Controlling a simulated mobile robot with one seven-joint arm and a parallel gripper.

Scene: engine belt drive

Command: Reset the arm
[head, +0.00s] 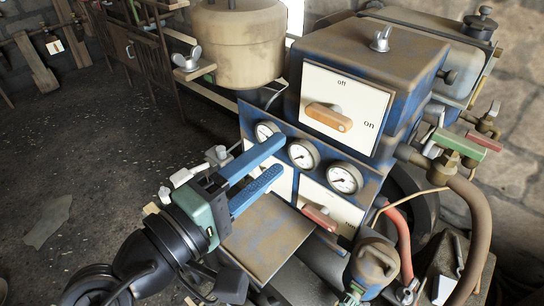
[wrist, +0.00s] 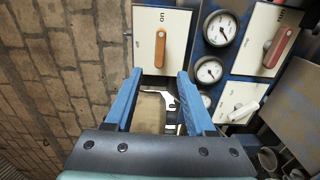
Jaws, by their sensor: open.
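My gripper (head: 281,158) is open and empty, with its two blue fingers reaching toward the blue machine's front. In the head view the fingers cover part of a lower left panel and are near the gauges. In the wrist view the gripper (wrist: 159,75) has its fingertips below the orange lever (wrist: 160,45), which shows above the gap. I cannot tell the distance between them. In the head view the orange lever (head: 328,117) lies on the white upper panel (head: 317,80), its holed end pointing toward "on".
Several round gauges (head: 343,179) sit below the upper panel. A red lever (head: 322,217) is on a lower panel; a white lever (wrist: 243,110) shows in the wrist view. A tan tank (head: 238,45), pipes and a red hose (head: 401,235) surround the machine. Open floor (head: 75,150) lies left.

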